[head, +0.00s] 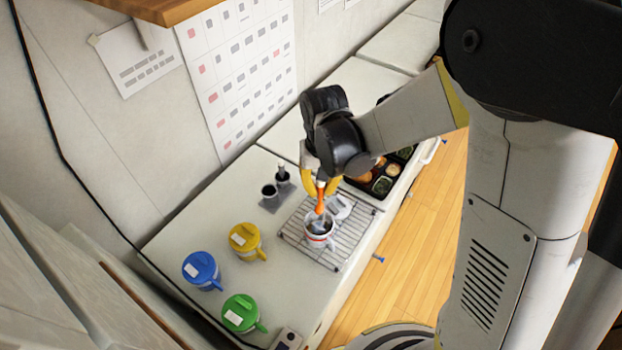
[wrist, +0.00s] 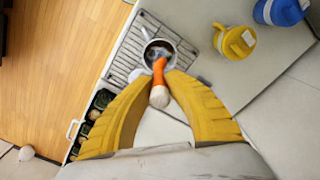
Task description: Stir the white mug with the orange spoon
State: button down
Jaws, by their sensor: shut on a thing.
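My gripper (head: 320,181) is above the wire rack, its yellow fingers shut on the orange spoon (head: 320,199). In the wrist view the fingers close around the spoon's orange handle (wrist: 159,88). The white mug (head: 318,240) has an orange-red band and stands on the rack; it also shows in the wrist view (wrist: 147,54). The spoon points down into the mug's mouth. Its lower end is inside the mug and hard to make out.
Yellow (head: 245,241), blue (head: 202,270) and green (head: 241,313) lidded mugs stand left of the wire rack (head: 342,250). A black bento tray (head: 383,186) with food lies to the right. The counter edge borders the wooden floor.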

aim_at(320, 199)
jog(key=shift+w+f+b, duration=0.2)
jog(key=shift+f+b, duration=0.3)
jog(key=shift+f, duration=0.25)
jog(key=shift+f+b, duration=1.1)
jog(key=shift+f, duration=0.7)
notch_tip(320, 199, down, 6)
jog(key=b, duration=0.5)
jog(key=shift+r, duration=0.25)
